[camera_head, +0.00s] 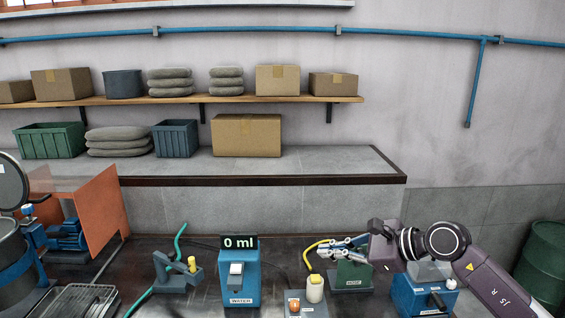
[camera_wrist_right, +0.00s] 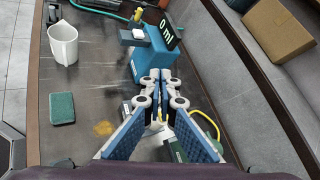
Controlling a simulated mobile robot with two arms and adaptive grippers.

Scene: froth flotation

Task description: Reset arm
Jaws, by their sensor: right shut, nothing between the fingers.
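My right arm comes in from the right in the head view, and its gripper (camera_head: 328,250) points left above the workbench. In the right wrist view the fingertips (camera_wrist_right: 160,76) meet, with nothing between them. The gripper is shut and empty. Below and left of it in the head view is the blue water dispenser (camera_head: 239,284), whose display reads 0 ml. It also shows beyond the fingertips in the right wrist view (camera_wrist_right: 152,60). My left gripper is in neither view.
The wrist view shows a white jug (camera_wrist_right: 63,44), a green pad (camera_wrist_right: 62,108) and a yellow patch (camera_wrist_right: 103,128) on the bench.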

